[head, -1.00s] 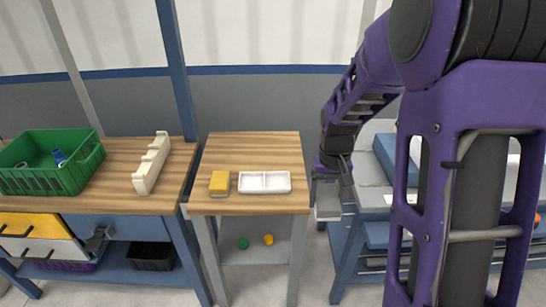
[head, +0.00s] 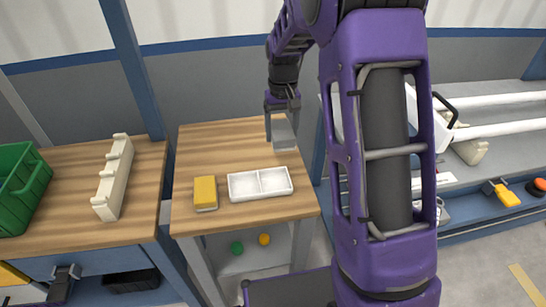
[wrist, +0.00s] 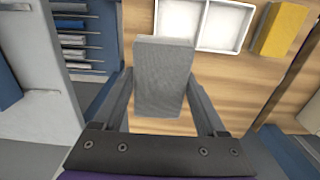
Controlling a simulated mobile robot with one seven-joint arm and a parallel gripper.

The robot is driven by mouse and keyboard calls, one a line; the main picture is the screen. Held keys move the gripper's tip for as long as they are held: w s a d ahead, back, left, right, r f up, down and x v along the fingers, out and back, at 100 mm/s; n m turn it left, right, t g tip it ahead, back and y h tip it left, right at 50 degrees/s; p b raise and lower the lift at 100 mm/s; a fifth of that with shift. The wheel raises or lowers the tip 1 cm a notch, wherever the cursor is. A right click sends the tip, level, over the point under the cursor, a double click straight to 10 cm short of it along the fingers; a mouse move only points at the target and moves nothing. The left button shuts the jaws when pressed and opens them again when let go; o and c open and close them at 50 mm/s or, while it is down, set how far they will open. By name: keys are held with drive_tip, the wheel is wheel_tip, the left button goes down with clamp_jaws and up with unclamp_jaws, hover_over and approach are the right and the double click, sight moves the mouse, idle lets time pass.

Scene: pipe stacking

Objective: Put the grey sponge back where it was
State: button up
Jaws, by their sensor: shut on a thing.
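My gripper (head: 282,112) is shut on the grey sponge (head: 283,134) and holds it over the back right part of the small wooden table (head: 230,140). In the wrist view the grey sponge (wrist: 163,77) sits between the two fingers, with wooden table top beneath it. I cannot tell how high above the table it is. A white two-part tray (head: 260,184) lies on the table, nearer the front than the sponge, and both its compartments look empty. A yellow sponge (head: 205,192) with a pale underside lies left of the tray.
A left table holds a green crate (head: 20,190) and a white notched rack (head: 113,178). A blue bench with white pipes (head: 490,100) stands at the right. The small table's back left is clear.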

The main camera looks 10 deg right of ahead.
sight(275, 120)
drive_tip(key=w+b, duration=0.1)
drive_tip(key=w, duration=0.1)
drive_tip(key=w+f, duration=0.1)
drive_tip(key=w, duration=0.1)
drive_tip(key=w+b, duration=0.1)
drive_tip(key=w, duration=0.2)
drive_tip(key=shift+a+f+b, duration=0.1)
drive_tip(key=shift+f+b, duration=0.25)
drive_tip(key=f, duration=0.5)
drive_tip(key=f+b, duration=0.1)
drive_tip(key=f, duration=0.3)
drive_tip(key=shift+w+f, duration=0.2)
drive_tip(key=shift+f, duration=0.2)
drive_tip(key=shift+b, duration=0.3)
drive_tip(key=o, duration=1.2)
drive_tip(key=shift+f, duration=0.15)
drive_tip(key=shift+o, duration=0.2)
wheel_tip(275, 120, up, 12)
drive_tip(key=p, duration=0.1)
drive_tip(key=shift+r+p, duration=0.2)
drive_tip(key=shift+p, duration=0.2)
